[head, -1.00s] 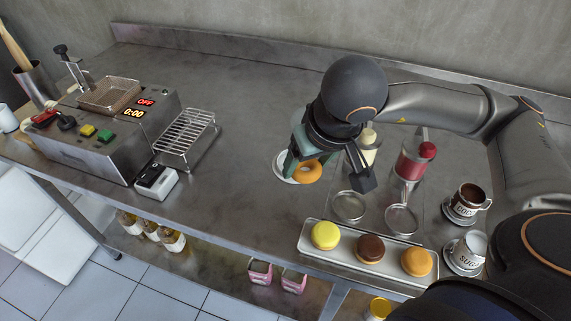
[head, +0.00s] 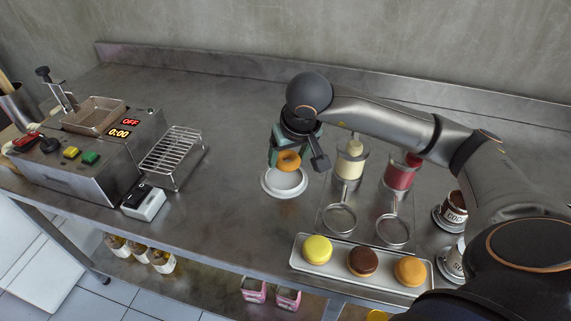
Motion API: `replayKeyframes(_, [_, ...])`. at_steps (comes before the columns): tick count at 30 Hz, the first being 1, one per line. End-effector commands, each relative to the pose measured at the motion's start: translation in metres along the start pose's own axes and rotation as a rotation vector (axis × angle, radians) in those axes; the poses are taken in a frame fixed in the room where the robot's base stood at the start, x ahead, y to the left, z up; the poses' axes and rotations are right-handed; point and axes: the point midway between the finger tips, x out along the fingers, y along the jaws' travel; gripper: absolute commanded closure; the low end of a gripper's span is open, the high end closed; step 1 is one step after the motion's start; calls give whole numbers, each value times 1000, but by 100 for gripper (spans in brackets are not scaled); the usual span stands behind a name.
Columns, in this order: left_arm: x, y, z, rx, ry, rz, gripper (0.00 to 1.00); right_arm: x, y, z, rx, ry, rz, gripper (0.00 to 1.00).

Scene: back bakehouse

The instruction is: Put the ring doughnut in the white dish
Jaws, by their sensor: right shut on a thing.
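The ring doughnut (head: 289,161) is golden orange with a hole in its middle. My right gripper (head: 294,156) is shut on it and holds it over the back part of the white dish (head: 284,187). The dish is round and shallow, and its visible inside is empty. The doughnut appears to be above the dish, apart from its floor; the exact height is hard to tell. The gripper and doughnut hide the dish's back rim. My left gripper is not in view.
Two jars, one cream (head: 350,160) and one red (head: 400,173), stand right of the gripper. A wire rack (head: 172,155) and fryer stand left. The counter between rack and dish is clear.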

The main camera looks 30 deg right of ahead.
Motion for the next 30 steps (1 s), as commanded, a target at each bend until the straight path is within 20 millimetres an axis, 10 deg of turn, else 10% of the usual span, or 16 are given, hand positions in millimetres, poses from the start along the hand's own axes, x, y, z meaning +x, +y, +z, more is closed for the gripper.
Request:
replayKeyframes(15, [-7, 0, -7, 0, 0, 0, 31, 50, -1, 4, 0, -2, 0, 58])
replayKeyframes(30, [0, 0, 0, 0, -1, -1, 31, 58, -1, 7, 0, 1, -1, 58])
